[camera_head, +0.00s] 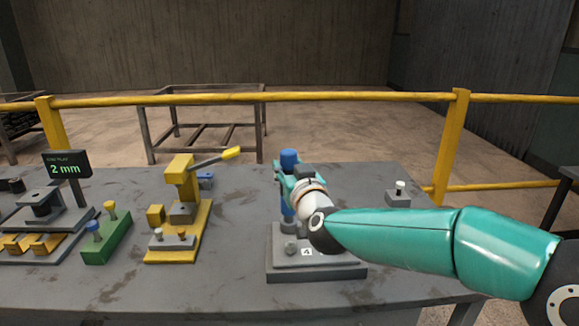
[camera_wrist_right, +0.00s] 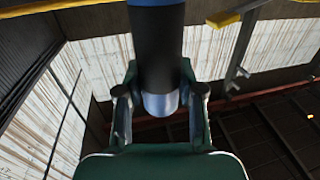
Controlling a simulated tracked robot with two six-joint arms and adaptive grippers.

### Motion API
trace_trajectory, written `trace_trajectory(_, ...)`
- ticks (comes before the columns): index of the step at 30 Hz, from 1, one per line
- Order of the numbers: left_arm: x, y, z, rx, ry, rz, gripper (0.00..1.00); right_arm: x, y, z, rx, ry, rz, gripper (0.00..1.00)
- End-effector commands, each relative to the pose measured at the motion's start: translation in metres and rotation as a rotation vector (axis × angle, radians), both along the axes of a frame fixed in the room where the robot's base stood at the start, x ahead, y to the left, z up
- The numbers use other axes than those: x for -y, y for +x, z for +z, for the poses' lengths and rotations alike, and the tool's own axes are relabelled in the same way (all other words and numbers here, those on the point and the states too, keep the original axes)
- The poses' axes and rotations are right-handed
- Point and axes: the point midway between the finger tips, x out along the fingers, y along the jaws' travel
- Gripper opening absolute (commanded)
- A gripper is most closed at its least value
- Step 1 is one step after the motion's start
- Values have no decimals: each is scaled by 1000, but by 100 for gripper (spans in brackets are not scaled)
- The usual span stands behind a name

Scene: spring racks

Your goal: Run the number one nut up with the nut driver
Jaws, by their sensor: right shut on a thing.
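My right gripper (camera_head: 288,182) is shut on the nut driver (camera_head: 289,158), held upright over the grey plate (camera_head: 318,273). The nut driver has a blue top, and a blue part shows below the gripper. In the right wrist view, the gripper (camera_wrist_right: 160,98) grips both sides of its dark shaft (camera_wrist_right: 158,45), which has a silvery end. A grey nut or bolt head (camera_head: 290,247) and a "4" label show at the plate's front. My wrist hides much of the plate, so I cannot see the number one nut or whether the driver touches it. My left gripper is out of view.
A yellow lever press (camera_head: 180,192) stands left of the plate. A green block (camera_head: 106,240) with two pegs and a grey fixture with a "2 mm" display (camera_head: 67,164) are further left. A small grey block (camera_head: 398,198) stands at right. A yellow rail runs behind the table.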

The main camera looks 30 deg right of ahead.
Motion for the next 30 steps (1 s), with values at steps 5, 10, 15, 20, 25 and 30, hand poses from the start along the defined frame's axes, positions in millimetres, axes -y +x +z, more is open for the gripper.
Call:
trace_trajectory(5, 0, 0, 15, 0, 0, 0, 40, 1, 0, 21, 12, -3, -3, 0)
trace_trajectory(10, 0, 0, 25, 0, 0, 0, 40, 1, -1, 33, 15, -4, -4, 0)
trace_trajectory(15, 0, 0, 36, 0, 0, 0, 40, 1, -1, 45, 16, -4, -4, 0)
trace_trajectory(20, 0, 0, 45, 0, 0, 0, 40, 1, -1, 56, 18, -4, -4, 0)
trace_trajectory(25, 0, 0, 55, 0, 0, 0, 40, 1, -1, 66, 17, -5, -4, 0)
trace_trajectory(30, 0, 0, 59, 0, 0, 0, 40, 1, -1, 70, 17, -5, -4, 0)
